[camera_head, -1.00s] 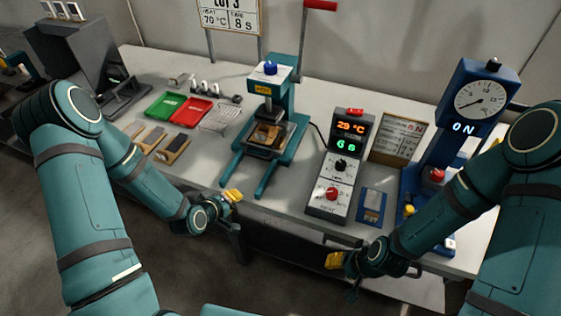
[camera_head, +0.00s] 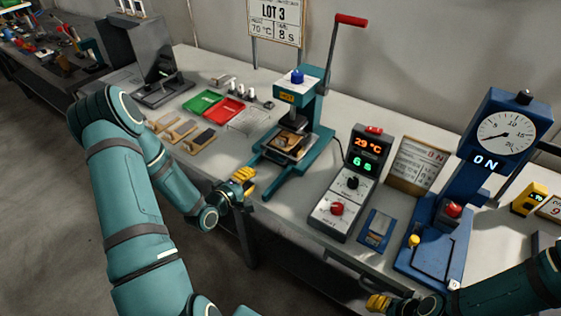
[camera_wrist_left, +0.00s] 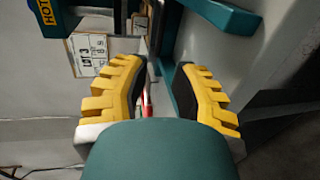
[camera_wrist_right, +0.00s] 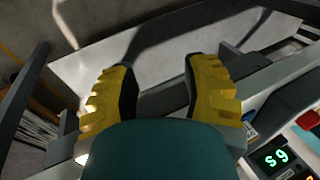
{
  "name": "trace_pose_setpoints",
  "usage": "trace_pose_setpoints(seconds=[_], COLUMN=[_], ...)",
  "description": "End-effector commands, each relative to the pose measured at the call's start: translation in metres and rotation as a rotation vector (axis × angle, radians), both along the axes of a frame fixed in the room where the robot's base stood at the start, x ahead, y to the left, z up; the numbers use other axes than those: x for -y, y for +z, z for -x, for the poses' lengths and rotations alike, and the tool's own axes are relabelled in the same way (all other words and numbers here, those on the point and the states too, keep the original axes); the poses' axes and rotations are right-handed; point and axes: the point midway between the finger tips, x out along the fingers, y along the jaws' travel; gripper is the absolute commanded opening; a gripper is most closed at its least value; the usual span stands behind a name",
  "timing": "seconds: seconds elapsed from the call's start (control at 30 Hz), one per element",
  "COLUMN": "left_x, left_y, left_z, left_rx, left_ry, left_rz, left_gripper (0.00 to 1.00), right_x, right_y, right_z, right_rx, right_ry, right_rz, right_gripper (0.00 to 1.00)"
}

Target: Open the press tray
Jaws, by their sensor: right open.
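The teal press (camera_head: 312,105) stands on the bench with a blue knob on top and a red-handled lever raised at its right. Its tray (camera_head: 290,146), holding a brown piece, sits low under the press head. Two teal legs point toward me from its base, the left one (camera_head: 258,160) and the right one (camera_head: 285,186). My left gripper (camera_head: 246,180) is open near the end of the left leg. In the left wrist view a teal bar (camera_wrist_left: 178,85) shows between and beyond its open fingers (camera_wrist_left: 162,85); contact cannot be told. My right gripper (camera_head: 378,303) is open and empty at the bench's front edge.
A control box (camera_head: 350,185) reading 29 °C stands right of the press. Beyond it are a blue card (camera_head: 377,230) and a blue gauge stand (camera_head: 470,180). Left of the press lie a green tray (camera_head: 202,102), a red tray (camera_head: 226,111) and several wooden-based pieces.

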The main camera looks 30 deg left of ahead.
Motion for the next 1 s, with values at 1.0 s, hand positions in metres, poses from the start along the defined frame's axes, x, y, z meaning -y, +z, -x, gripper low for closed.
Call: trace_pose_setpoints(seconds=[1.0], left_x=[0.012], left_y=[-0.029], left_z=[-0.132], left_rx=[-0.002], left_ry=[-0.001], left_rz=[0.0], left_gripper=[0.25], right_x=[-0.001], right_y=[-0.011], right_z=[0.003], right_rx=[-0.008], right_ry=[0.006], right_rz=[-0.002], right_gripper=[0.47])
